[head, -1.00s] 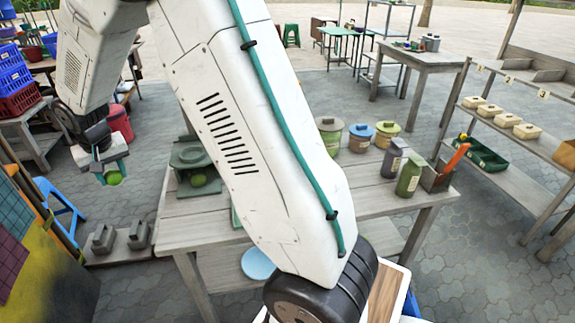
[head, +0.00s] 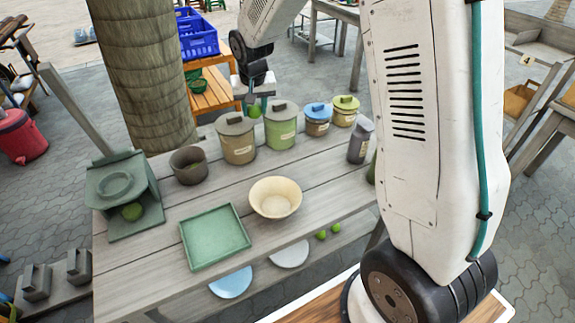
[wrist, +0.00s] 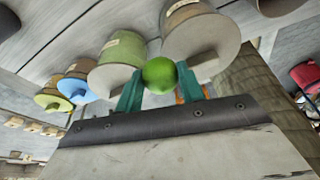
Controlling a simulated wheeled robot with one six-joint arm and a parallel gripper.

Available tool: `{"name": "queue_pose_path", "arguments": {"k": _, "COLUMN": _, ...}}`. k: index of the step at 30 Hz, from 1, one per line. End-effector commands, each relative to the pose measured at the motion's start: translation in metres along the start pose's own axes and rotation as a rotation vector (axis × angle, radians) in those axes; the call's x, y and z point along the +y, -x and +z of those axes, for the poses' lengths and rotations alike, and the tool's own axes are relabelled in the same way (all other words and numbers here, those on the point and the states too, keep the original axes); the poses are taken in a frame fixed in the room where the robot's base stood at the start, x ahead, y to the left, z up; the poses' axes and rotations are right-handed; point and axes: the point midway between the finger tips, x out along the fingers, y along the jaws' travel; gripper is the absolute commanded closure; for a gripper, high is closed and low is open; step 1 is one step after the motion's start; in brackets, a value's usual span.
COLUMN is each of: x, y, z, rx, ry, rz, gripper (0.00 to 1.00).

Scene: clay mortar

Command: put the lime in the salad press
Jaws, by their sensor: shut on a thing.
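The lime (head: 255,111) is a bright green ball. It is held between the teal fingers of my gripper (head: 257,104), above the far edge of the table, behind the lidded canisters. In the wrist view the lime (wrist: 160,75) sits between both fingertips, with canister lids close behind it. The salad press (head: 120,183) is a dark green frame with a round top, standing at the left end of the table. A round green thing shows inside its lower opening. My gripper is well to the right of the press and apart from it.
A dark pot (head: 188,166) stands between press and canisters. A cream bowl (head: 275,198) and green tray (head: 215,237) are in front. A tree trunk (head: 145,75) rises behind the table.

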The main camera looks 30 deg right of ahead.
Motion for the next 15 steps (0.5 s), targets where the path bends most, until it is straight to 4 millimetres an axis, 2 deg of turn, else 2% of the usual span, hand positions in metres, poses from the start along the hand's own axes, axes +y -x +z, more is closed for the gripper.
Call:
{"name": "queue_pose_path", "arguments": {"k": 3, "x": 0.008, "y": -0.01, "z": 0.043, "rx": -0.009, "ry": 0.091, "rz": -0.03, "gripper": 0.88}}
{"name": "queue_pose_path", "arguments": {"k": 7, "x": 0.016, "y": -0.019, "z": 0.086, "rx": -0.006, "ry": 0.188, "rz": -0.056, "gripper": 0.88}}
{"name": "queue_pose_path", "arguments": {"k": 11, "x": 0.021, "y": -0.03, "z": 0.11, "rx": -0.004, "ry": 0.239, "rz": -0.067, "gripper": 0.88}}
{"name": "queue_pose_path", "arguments": {"k": 15, "x": 0.022, "y": -0.056, "z": 0.12, "rx": -0.005, "ry": 0.249, "rz": -0.069, "gripper": 0.88}}
